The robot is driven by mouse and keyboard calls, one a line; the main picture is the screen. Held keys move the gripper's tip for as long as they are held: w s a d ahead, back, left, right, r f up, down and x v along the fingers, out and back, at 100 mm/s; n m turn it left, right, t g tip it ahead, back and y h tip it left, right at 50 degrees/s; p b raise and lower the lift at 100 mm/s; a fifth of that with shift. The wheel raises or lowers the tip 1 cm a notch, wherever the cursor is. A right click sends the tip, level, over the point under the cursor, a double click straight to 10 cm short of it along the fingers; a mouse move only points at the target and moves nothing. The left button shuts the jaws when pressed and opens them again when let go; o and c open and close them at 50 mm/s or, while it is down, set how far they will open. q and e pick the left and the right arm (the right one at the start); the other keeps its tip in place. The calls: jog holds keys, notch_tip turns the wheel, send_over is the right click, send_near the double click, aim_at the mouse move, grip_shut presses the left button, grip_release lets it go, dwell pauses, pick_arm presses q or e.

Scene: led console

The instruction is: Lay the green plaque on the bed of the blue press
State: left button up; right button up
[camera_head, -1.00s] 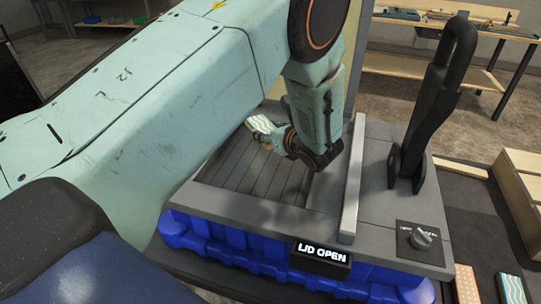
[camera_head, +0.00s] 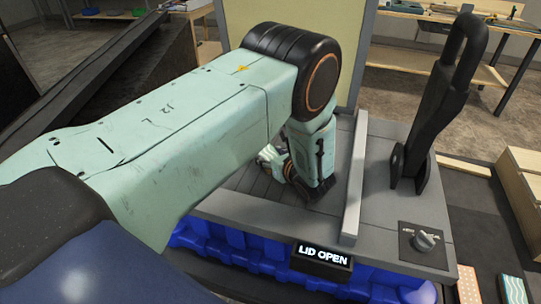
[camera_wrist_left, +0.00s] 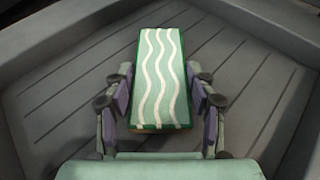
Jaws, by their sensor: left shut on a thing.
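The green plaque (camera_wrist_left: 161,80), with white wavy lines, lies between the fingers of my left gripper (camera_wrist_left: 161,102) in the left wrist view. The gripper is shut on it. Beneath is the grey slatted bed (camera_wrist_left: 245,95) of the blue press; I cannot tell whether the plaque touches it. In the head view my left gripper (camera_head: 283,165) is low over the bed, largely hidden behind my arm. The blue press (camera_head: 225,247) has a sign reading "LID OPEN" (camera_head: 322,256). My right gripper is not in view.
A tall black handle (camera_head: 447,95) and a knob (camera_head: 424,240) stand on the press's right side. A grey bar (camera_head: 354,180) runs beside the bed. A pinkish patterned plaque (camera_head: 467,285) and a teal wavy one (camera_head: 513,288) lie at lower right, near a wooden box (camera_head: 520,190).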

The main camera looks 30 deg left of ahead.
pick_arm(q)
jog(key=shift+s+d+r, duration=0.15)
jog(key=shift+d, duration=0.1)
jog(key=shift+a+f, duration=0.2)
jog(key=shift+f, duration=0.05)
jog(key=o, duration=1)
jog(key=shift+f, duration=0.1)
jog(key=shift+o, duration=1.1)
jog(key=shift+d, duration=0.1)
jog(key=shift+r, duration=0.2)
